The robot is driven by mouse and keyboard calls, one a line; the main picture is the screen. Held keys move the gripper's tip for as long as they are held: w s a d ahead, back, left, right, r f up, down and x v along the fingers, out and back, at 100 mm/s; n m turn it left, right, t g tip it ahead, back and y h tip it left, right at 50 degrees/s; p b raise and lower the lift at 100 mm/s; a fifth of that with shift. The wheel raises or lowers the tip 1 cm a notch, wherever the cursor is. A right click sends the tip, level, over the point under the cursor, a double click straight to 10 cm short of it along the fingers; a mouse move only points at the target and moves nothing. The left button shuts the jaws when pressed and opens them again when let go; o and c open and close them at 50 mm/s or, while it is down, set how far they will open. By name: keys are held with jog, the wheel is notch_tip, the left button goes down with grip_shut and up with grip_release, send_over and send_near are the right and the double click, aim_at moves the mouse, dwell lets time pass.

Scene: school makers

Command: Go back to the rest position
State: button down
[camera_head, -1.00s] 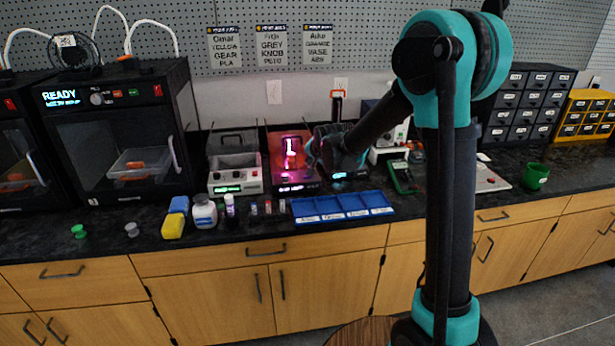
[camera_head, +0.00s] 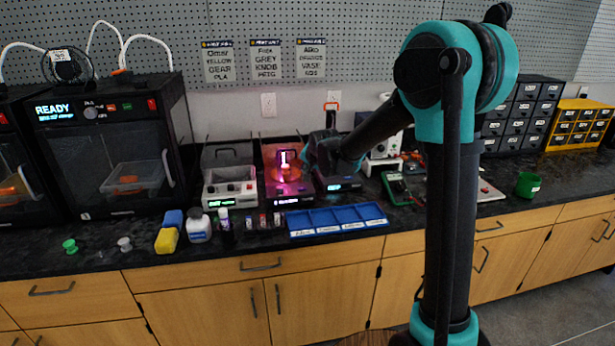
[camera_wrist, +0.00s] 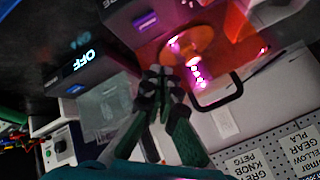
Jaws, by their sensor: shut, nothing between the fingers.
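My gripper (camera_head: 308,158) hangs above the back of the counter, at the end of my teal and black arm. In the wrist view my gripper (camera_wrist: 160,75) has its fingers together with nothing between them. Behind it is a machine (camera_head: 288,185) lit pink, with an orange round part inside. This machine also shows in the wrist view (camera_wrist: 205,50). A black box (camera_wrist: 85,65) with a lit "OFF" display is beside the fingers in the wrist view. The fingertips are hard to see in the head view.
A blue compartment tray (camera_head: 338,222) lies at the counter's front edge. A green cup (camera_head: 528,184) and drawer cabinets (camera_head: 520,115) stand right. The counter front (camera_head: 450,215) is partly clear.

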jog(key=s+d+f+n+g+h, duration=0.1)
jog(key=s+d+f, duration=0.2)
jog(key=s+d, duration=0.6)
jog(key=s+d+f+n+g+h, duration=0.1)
jog(key=s+d+f, duration=0.3)
jog(key=s+d, duration=0.5)
jog(key=s+d+f+n+g+h, duration=0.1)
jog(key=s+d+f, duration=0.3)
jog(key=s+d, duration=0.5)
jog(key=s+n+g, duration=0.1)
jog(key=s, duration=0.9)
jog(key=shift+d+n, duration=0.2)
jog(key=shift+n, duration=0.1)
